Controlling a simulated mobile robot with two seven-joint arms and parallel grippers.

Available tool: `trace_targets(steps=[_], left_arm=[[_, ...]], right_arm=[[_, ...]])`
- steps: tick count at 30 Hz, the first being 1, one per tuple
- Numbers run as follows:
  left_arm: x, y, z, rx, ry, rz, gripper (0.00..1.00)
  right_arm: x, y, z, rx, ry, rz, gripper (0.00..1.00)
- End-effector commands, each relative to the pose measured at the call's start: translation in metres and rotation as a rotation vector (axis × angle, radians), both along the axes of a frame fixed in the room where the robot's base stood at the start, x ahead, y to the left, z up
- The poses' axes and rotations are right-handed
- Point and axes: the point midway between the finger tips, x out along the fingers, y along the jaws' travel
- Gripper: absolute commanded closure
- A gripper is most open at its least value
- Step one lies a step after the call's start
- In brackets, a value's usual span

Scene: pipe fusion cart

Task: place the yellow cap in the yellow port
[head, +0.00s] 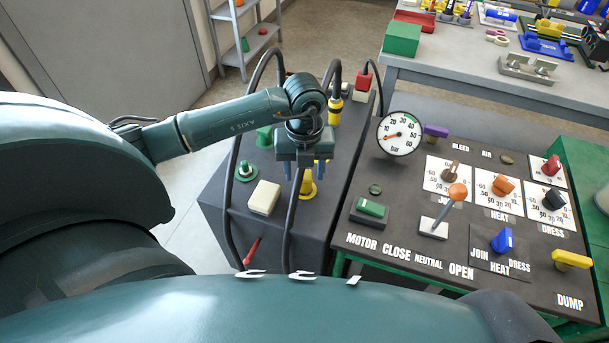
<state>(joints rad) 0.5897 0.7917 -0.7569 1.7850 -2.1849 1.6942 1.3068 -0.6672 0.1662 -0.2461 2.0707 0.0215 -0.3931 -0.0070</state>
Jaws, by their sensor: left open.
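My left gripper (305,172) hangs pointing down over the dark box, with its blue fingertips apart. A yellow flanged, cone-like piece (308,188) stands on the box top just below and between the fingertips in the picture. The gripper partly hides its upper part, and I cannot tell whether the fingers are around it or above it. A second yellow fitting (335,110) stands farther back on the box, with a black hose at its top. I cannot tell for certain which yellow piece is the cap and which is the port. My right gripper is not in view.
The dark box (330,215) also carries green fittings (264,137), a cream block (264,198), a red fitting (363,82) and looping black hoses (292,215) near my gripper. A control panel (400,215) with gauge (400,134) and knobs lies right. A grey workbench (480,84) stands behind.

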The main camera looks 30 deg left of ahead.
Motion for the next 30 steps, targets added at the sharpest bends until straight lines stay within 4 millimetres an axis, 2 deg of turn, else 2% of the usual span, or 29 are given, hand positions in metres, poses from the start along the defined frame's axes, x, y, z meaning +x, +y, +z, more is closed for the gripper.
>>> trace_targets(steps=[6,12,18,30], left_arm=[[0.001,0.000,0.050,0.000,-0.007,-0.002,0.48],[0.001,0.000,0.082,-0.001,-0.004,-0.001,0.48],[0.000,0.000,0.095,-0.001,-0.001,0.000,0.48],[0.000,0.000,0.095,-0.001,0.000,0.000,0.48]], right_arm=[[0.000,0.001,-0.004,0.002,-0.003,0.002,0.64],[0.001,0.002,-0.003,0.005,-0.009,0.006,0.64],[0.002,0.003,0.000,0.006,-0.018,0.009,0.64],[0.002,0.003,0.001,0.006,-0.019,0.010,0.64]])
